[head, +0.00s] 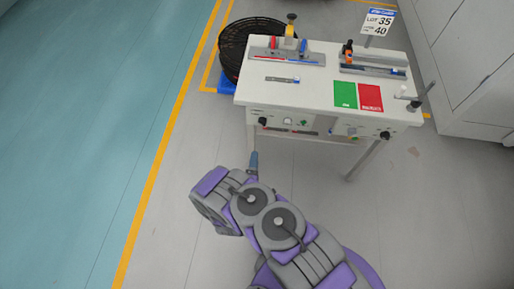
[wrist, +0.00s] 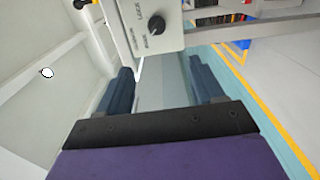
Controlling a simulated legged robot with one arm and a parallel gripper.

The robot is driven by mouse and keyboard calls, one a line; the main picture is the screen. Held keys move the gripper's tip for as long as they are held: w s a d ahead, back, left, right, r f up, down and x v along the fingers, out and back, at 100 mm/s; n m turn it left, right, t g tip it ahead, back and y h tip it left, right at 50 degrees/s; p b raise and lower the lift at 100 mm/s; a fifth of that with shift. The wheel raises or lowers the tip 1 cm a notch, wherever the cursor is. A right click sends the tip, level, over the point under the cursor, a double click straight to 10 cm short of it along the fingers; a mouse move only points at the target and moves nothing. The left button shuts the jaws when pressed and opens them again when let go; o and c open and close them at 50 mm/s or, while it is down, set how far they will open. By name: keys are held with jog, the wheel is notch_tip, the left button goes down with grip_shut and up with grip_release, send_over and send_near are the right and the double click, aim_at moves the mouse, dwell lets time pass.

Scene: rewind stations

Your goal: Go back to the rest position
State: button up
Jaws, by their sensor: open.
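My gripper (wrist: 160,90) is open and empty in the wrist view, its two dark blue fingers spread apart. In the head view a blue-grey fingertip of my gripper (head: 254,162) shows at the end of my purple and grey arm, low in front of the white workstation table (head: 310,98). The gripper appears apart from the table. The table's front panel (wrist: 150,28), with a black knob (wrist: 156,25), fills the upper part of the wrist view.
The table bears a green card (head: 345,94), a red card (head: 370,97) and metal fixtures. A black coil (head: 232,50) stands behind its left side. White cabinets (head: 470,60) are at right. Grey floor (head: 165,225) around my arm is clear, with a yellow line (head: 155,170) at left.

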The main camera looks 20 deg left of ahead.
jog(key=w+r+m+g+h, duration=0.45)
jog(key=w+r+m, duration=0.35)
jog(key=w, duration=0.4)
jog(key=d+r+m+g+y, duration=0.1)
jog(key=d+r+m+g, duration=0.25)
jog(key=r, duration=0.45)
jog(key=d+r+m+g+y, duration=0.1)
jog(key=d+r+m+g, duration=0.15)
jog(key=d+r, duration=0.35)
jog(key=s+d+r+m+g, duration=0.3)
jog(key=s+d+r+g, duration=0.1)
jog(key=s+d+r, duration=0.85)
jog(key=s+d+r+m+g, duration=0.1)
jog(key=s+d+r, duration=0.2)
jog(key=s, duration=0.5)
jog(key=s+d+r+m+g+h, duration=0.1)
jog(key=s+d+r+g, duration=0.1)
jog(key=s, duration=0.6)
jog(key=s+d+r+m+g+h, duration=0.1)
jog(key=s+d+r+m, duration=0.1)
jog(key=s+d+r, duration=0.3)
jog(key=s+d, duration=0.1)
jog(key=s, duration=0.2)
jog(key=shift+s+g, duration=0.35)
jog(key=shift+a, duration=0.1)
